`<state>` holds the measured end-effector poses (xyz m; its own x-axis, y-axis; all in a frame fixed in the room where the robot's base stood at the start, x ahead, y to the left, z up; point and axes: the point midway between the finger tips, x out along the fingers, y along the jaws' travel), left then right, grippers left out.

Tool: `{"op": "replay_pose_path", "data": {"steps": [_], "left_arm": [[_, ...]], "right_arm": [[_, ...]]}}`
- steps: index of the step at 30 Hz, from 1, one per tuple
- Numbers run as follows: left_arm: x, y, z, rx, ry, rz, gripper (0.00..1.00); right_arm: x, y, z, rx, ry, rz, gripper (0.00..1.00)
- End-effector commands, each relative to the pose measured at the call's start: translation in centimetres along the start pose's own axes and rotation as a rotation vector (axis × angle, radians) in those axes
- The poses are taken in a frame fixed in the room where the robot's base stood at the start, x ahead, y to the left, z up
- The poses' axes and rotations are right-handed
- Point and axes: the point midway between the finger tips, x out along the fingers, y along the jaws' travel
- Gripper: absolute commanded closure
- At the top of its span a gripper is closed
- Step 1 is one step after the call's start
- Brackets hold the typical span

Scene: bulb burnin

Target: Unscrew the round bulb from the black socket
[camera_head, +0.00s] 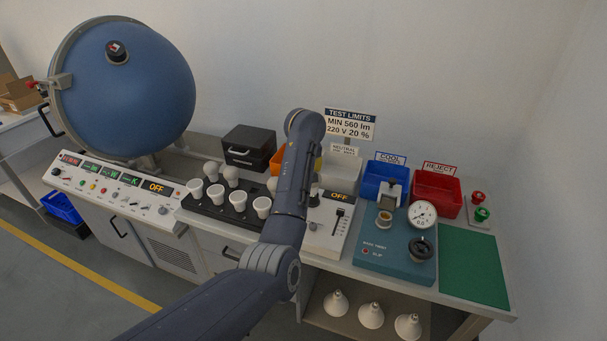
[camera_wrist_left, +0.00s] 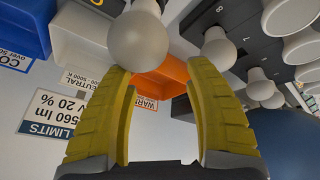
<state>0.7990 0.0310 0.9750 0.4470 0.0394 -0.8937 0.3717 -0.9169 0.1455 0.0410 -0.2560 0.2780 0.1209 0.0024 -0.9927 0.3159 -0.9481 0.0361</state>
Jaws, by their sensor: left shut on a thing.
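A round white bulb (camera_wrist_left: 138,42) is large at the tips of my left gripper (camera_wrist_left: 160,72) in the left wrist view. The yellow fingers stand apart, shut on this bulb, though the contact is hard to see. A dark part (camera_wrist_left: 106,6) is cut off at the top edge beside the bulb's base; I cannot tell whether the bulb is seated in a black socket. In the head view my left arm hides the gripper and the held bulb. A small black part (camera_head: 314,198), possibly the socket, shows beside the arm on the white OFF panel (camera_head: 327,236). My right gripper is not in view.
A black rack (camera_head: 222,211) holds round bulbs (camera_head: 231,174) behind wide white bulbs (camera_head: 238,199). Orange (camera_wrist_left: 165,68), white (camera_head: 340,175), blue (camera_head: 378,184) and red (camera_head: 436,194) bins stand behind. A teal gauge unit (camera_head: 380,250) and green mat (camera_head: 472,265) lie right. A blue sphere (camera_head: 135,85) stands left.

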Motion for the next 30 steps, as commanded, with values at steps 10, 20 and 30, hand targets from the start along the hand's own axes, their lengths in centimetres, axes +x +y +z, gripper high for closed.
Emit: {"op": "replay_pose_path", "data": {"steps": [10, 20, 30], "left_arm": [[1.94, 1.89, 5.24, -0.225, -0.021, -0.133, 0.97], [1.94, 2.08, 5.31, -0.484, 0.016, -0.243, 0.8], [1.87, 2.15, 5.2, -0.68, 0.047, -0.327, 0.87]], "right_arm": [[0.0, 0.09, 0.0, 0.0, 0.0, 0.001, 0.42], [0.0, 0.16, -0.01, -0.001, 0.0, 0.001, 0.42], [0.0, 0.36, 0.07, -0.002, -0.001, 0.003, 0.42]]}}
